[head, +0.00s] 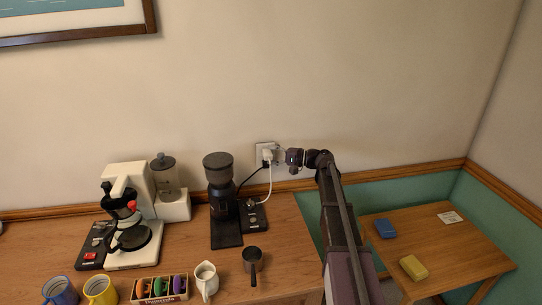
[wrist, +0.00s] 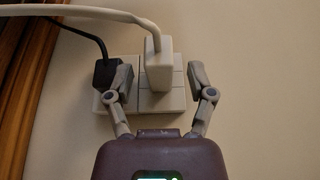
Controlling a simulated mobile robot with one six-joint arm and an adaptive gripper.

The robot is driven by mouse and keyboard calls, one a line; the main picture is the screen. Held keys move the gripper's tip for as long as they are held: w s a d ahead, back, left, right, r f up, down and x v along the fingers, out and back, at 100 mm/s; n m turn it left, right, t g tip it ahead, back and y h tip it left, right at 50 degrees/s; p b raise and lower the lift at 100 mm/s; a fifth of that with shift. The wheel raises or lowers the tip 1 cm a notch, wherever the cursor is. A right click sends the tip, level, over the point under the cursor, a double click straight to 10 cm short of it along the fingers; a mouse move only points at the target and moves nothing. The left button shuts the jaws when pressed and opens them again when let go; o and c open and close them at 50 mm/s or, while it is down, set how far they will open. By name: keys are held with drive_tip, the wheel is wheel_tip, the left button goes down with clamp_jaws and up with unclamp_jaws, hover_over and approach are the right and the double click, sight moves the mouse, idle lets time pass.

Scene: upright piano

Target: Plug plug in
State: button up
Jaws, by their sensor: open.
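A white plug (wrist: 158,62) with a white cord is at the wall outlet (wrist: 173,101), against its face in the wrist view. I cannot tell how deep its pins sit. The white plug also shows in the head view (head: 267,154), at the outlet plate (head: 260,145). My gripper (wrist: 161,78) is open, with one finger on each side of the white plug and gaps on both sides. In the head view my gripper (head: 281,157) is just right of the outlet. A black plug (wrist: 108,74) sits at the outlet's left, close to my left finger.
On the counter stand a black grinder (head: 222,200), a switch box (head: 252,214), a coffee maker (head: 133,220), a white jug (head: 206,279) and mugs (head: 100,291). A lower side table (head: 440,245) is at right. The wall right of the outlet is clear.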

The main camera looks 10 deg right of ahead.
drive_tip(key=v, duration=1.1)
drive_tip(key=shift+d, duration=0.35)
drive_tip(key=shift+s, duration=0.15)
idle(0.3)
